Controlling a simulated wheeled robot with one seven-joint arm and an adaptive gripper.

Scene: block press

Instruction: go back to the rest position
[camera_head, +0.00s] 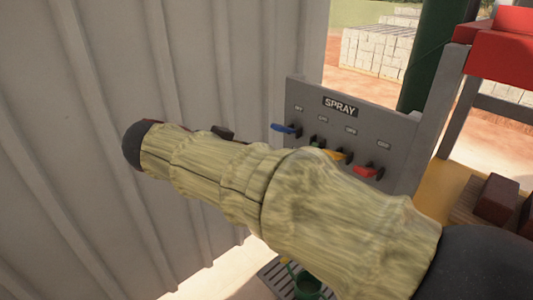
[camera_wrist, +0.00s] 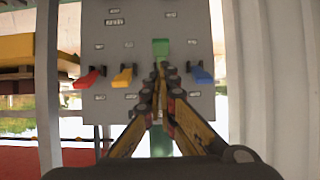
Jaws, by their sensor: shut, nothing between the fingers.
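The grey spray panel (camera_head: 350,118) stands beyond my sleeved arm in the head view. Its blue lever (camera_head: 283,128), yellow lever (camera_head: 337,154) and red lever (camera_head: 366,171) stick out; the green one is mostly hidden by my arm. In the wrist view the panel (camera_wrist: 145,30) appears upside down, with the red lever (camera_wrist: 86,79), yellow lever (camera_wrist: 123,77), green lever (camera_wrist: 160,48) and blue lever (camera_wrist: 201,74). My gripper (camera_wrist: 167,72) is shut and empty, its tips in front of the panel just below the green lever in the picture; whether they touch it I cannot tell.
A corrugated wall (camera_head: 120,220) fills the left of the head view, close to my arm. A green post (camera_head: 437,55) and a red-topped frame (camera_head: 497,50) stand at the right. Brown blocks (camera_head: 497,198) lie at the right edge. Pale block stacks (camera_head: 378,50) are farther off.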

